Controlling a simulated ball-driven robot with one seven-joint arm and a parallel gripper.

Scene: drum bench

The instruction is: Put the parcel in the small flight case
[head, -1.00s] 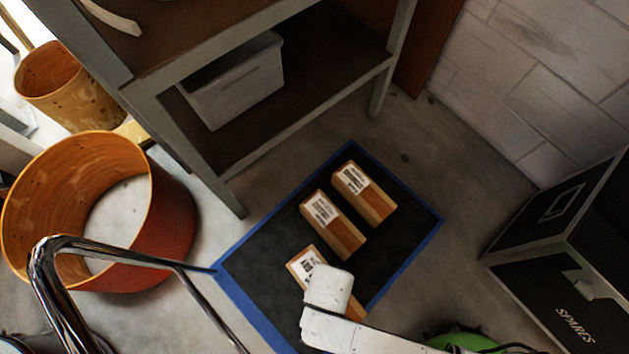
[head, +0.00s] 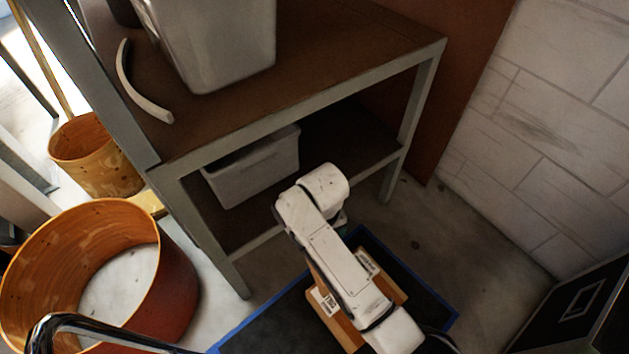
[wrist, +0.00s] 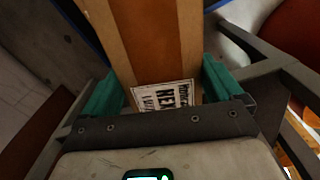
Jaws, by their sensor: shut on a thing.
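In the wrist view, my gripper (wrist: 160,88) has its teal fingers on both sides of a brown cardboard parcel (wrist: 155,45) with a white printed label, and is shut on it. In the head view my white arm crosses the middle and mostly hides the gripper and this parcel.
A grey-framed shelf unit (head: 300,108) stands behind the mat, with a grey bin (head: 250,170) on its lower shelf. A large orange drum shell (head: 175,290) and a smaller yellow one (head: 98,160) stand at left. A pale block wall (head: 545,140) bounds the right.

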